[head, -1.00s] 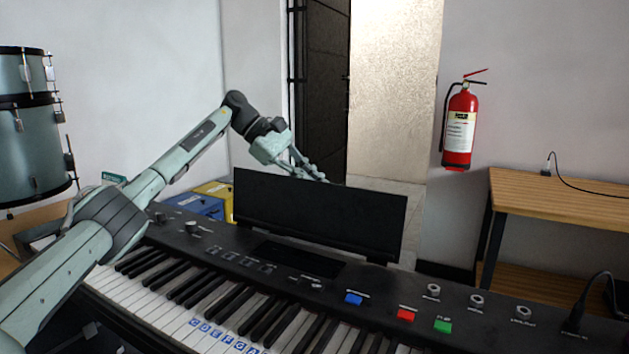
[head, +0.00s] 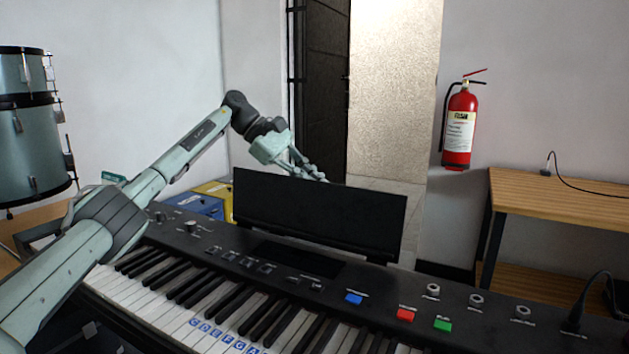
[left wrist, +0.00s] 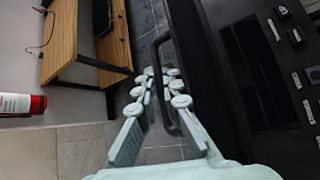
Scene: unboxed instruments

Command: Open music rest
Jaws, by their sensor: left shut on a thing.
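The music rest (head: 330,212) is a dark rectangular panel standing up, leaning slightly back, along the rear of the black keyboard (head: 380,278). My left gripper (head: 312,176) reaches over from behind the rest, at its top edge near the middle. In the left wrist view my left gripper (left wrist: 161,80) has its two fingers on either side of a thin black bar of the rest (left wrist: 157,47), shut on it. The head view hides the fingers' contact behind the panel. My right gripper is in neither view.
Blue and yellow cases (head: 203,206) stand behind the keyboard at left, near drums (head: 32,150). A wooden table (head: 560,205) stands at right, with a red fire extinguisher (head: 460,128) on the wall. Open floor lies behind the rest.

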